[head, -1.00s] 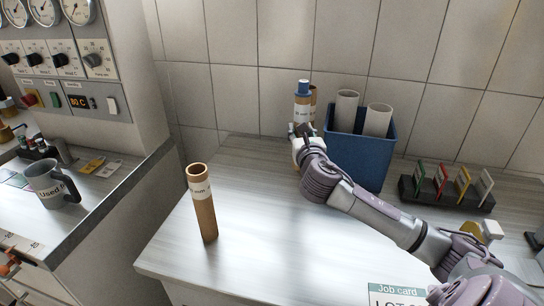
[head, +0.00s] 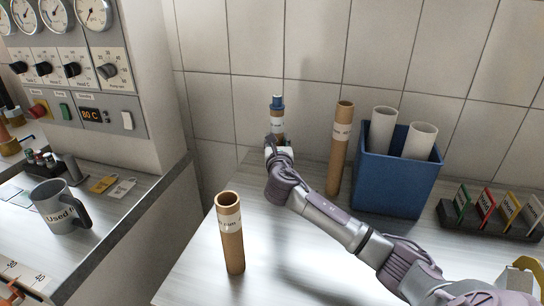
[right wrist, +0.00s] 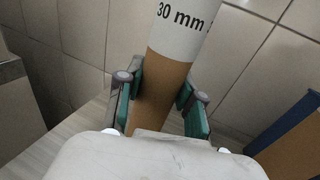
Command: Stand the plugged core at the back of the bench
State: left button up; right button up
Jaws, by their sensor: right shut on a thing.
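The plugged core is a brown cardboard tube with a white label and a blue plug (head: 277,103) in its top. It is upright near the back wall in the head view. My right gripper (head: 277,148) is shut on it below the label. The right wrist view shows the core (right wrist: 158,92) between the green-padded fingers of the gripper (right wrist: 160,100), with "30 mm" on its label. The core's lower end is hidden, so I cannot tell whether it touches the bench (head: 190,270). My left gripper is not in view.
An open core (head: 338,160) stands close to the right, beside a blue bin (head: 393,185) with two white tubes. Another open core (head: 231,240) stands at the front. A rack of coloured cards (head: 490,222) is at right. Bench left of the gripper is clear.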

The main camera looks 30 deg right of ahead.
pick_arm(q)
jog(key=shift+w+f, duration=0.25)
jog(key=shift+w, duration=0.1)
pick_arm(e)
jog(key=shift+w+a+f, duration=0.2)
jog(key=shift+w+f, duration=0.05)
jog(key=shift+f, duration=0.6)
jog(key=shift+w+a+f, duration=0.25)
jog(key=shift+w+f, duration=0.05)
jog(key=shift+f, duration=0.6)
jog(key=shift+w+a+f, duration=0.2)
jog(key=shift+w+f, duration=0.05)
jog(key=shift+f, duration=0.6)
pick_arm(q)
jog(key=shift+b, duration=0.3)
pick_arm(e)
jog(key=shift+f, duration=0.15)
jog(key=o, duration=1.2)
jog(key=shift+c, duration=0.2)
